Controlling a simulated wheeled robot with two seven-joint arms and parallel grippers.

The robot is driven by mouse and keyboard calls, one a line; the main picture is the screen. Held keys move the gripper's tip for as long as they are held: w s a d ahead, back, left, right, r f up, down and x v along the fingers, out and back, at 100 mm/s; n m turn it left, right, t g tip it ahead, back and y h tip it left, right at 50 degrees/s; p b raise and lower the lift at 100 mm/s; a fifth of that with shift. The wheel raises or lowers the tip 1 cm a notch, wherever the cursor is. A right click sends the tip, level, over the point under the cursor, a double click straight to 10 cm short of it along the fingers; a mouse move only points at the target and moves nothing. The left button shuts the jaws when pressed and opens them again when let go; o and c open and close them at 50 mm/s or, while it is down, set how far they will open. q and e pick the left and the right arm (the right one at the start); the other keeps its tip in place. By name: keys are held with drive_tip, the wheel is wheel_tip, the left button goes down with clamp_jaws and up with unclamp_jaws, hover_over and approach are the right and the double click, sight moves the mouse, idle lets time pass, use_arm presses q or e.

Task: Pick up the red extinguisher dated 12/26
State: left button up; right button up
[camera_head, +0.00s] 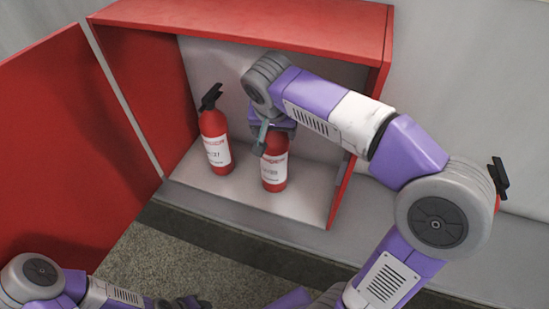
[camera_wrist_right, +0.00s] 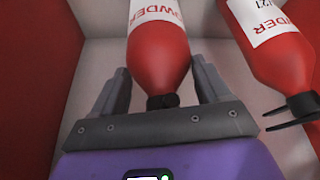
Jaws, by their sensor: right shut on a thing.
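Two red extinguishers with white labels stand upright in the open red cabinet. My right gripper (camera_head: 266,137) reaches down from above and is shut on the right-hand extinguisher (camera_head: 274,162) near its top. The right wrist view shows this extinguisher (camera_wrist_right: 160,50) between the two fingers, with "POWDER" on its label; its date is not legible to me. The left-hand extinguisher (camera_head: 214,140) stands free with its black handle up. It also shows in the right wrist view (camera_wrist_right: 280,60), its date only partly readable. My left gripper (camera_head: 187,302) is at the bottom edge, its fingers unclear.
The cabinet (camera_head: 240,25) has a red top, red side walls and a grey floor. Its red door (camera_head: 70,140) stands open at the left. Another black handle with a bit of red (camera_head: 499,178) shows behind my right elbow. Speckled floor lies in front.

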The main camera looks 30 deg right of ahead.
clamp_jaws()
drive_tip(key=shift+r, duration=0.1)
drive_tip(key=shift+r, duration=0.1)
